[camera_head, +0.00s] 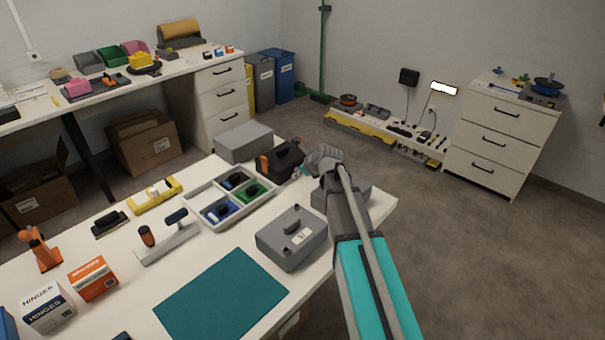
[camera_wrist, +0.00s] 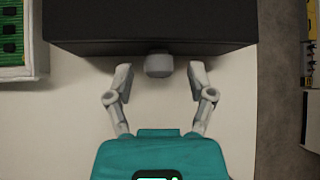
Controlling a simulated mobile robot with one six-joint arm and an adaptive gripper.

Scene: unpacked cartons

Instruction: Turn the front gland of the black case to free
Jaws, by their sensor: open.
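The black case (camera_head: 287,157) stands on the white table, just beyond my arm's end, in the head view. In the wrist view the case (camera_wrist: 150,28) fills the top as a dark box. Its front gland (camera_wrist: 159,66) is a short grey round stub on the near face. My gripper (camera_wrist: 161,77) is open, with one finger on each side of the gland and a gap to it on both sides. In the head view my gripper (camera_head: 303,171) is small and partly hidden by my arm, and the gland cannot be made out.
A divided tray (camera_head: 197,189) with green and blue parts lies left of the case. A grey box (camera_head: 243,141) stands behind it, and a grey lidded case (camera_head: 292,238) nearer. A teal mat (camera_head: 221,294) lies at the front. The table's right edge is close to my arm.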

